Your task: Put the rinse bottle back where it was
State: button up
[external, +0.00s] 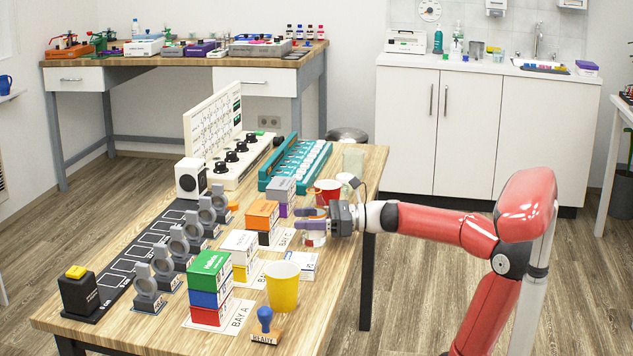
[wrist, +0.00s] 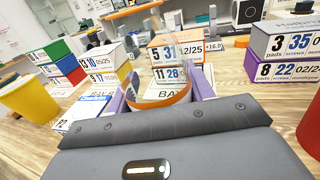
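My gripper (external: 311,219) is low over the near right part of the wooden table, beside the Bay C card. Its two lavender fingers stand apart in the wrist view (wrist: 160,98). Between them is a pale item with an orange band (wrist: 158,104); it spans the gap, but I cannot tell if it is gripped. Below the fingers in the external view, a small white and red item (external: 315,241) shows partly. I cannot tell for sure that this is the rinse bottle. A pale translucent vessel (external: 353,160) stands at the table's far right corner.
A yellow cup (external: 283,288) and stacked boxes (external: 209,277) stand nearer the front. A red cup (external: 328,188) is close behind my gripper. Grey stands (external: 163,272) line the left. A blue-handled stamp (external: 265,322) is at the front. Bare wood (external: 345,240) lies right of my gripper.

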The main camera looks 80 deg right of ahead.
aim_at(319, 190)
jog(key=o, duration=0.5)
jog(key=shift+c, duration=0.2)
jog(key=shift+r+p, duration=0.25)
jog(key=shift+p, duration=0.05)
jog(key=shift+s+d, duration=0.15)
jog(key=shift+s, duration=0.25)
jog(key=shift+s+d+r+p, duration=0.2)
jog(key=shift+s+r, duration=0.1)
jog(key=shift+s, duration=0.3)
jog(key=shift+s+d+r+p, duration=0.15)
jog(key=shift+s+r, duration=0.15)
jog(key=shift+s, duration=0.25)
notch_tip(319, 190, up, 4)
jog(key=shift+w+a+r+p, duration=0.1)
jog(key=shift+r+p, duration=0.1)
jog(key=shift+p, duration=0.45)
jog(key=shift+r, duration=0.6)
